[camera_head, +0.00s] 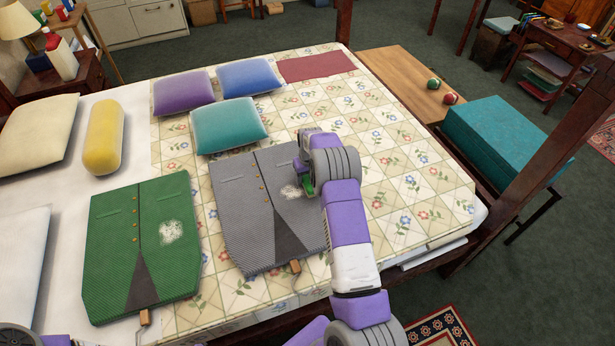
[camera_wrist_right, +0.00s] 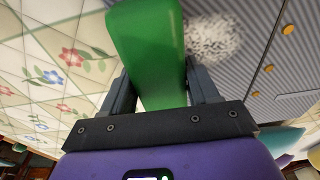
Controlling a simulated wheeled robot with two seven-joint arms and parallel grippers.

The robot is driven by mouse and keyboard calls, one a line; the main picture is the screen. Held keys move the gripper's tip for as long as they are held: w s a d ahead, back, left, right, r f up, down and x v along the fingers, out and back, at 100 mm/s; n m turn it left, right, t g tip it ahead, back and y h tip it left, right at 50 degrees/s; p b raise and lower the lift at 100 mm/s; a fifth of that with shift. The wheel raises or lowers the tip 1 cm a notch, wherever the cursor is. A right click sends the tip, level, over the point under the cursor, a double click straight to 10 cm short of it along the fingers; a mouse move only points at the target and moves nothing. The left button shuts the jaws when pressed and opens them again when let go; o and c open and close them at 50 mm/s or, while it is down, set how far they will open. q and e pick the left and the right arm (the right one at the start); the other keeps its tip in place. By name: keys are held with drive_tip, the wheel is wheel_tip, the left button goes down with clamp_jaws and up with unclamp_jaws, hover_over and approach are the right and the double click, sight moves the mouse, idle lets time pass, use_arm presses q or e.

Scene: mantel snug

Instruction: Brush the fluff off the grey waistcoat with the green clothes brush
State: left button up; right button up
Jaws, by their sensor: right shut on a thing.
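The grey waistcoat (camera_head: 243,212) lies flat on the patterned bedspread, with a pale patch of fluff (camera_head: 290,191) on its right side. My right gripper (camera_head: 306,176) is over the waistcoat's right edge, shut on the green clothes brush (camera_head: 308,188). The brush is just right of the fluff; whether it touches the cloth is unclear. In the right wrist view the brush (camera_wrist_right: 147,45) sits between the fingers, with the fluff (camera_wrist_right: 213,40) beside it. Only a dark part of my left arm's end shows at the bottom left corner; its fingers are hidden.
A green waistcoat (camera_head: 110,245) with white fluff lies to the left. Purple (camera_head: 184,92), blue (camera_head: 249,77) and teal (camera_head: 229,126) cushions lie behind the grey waistcoat. A wooden bedpost and rail (camera_head: 520,185) stand at the right. Bare bedspread (camera_head: 400,150) lies right of my gripper.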

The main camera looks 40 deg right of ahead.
drive_tip(key=shift+f+b, duration=0.75)
drive_tip(key=shift+f, duration=0.25)
drive_tip(key=shift+a, duration=0.1)
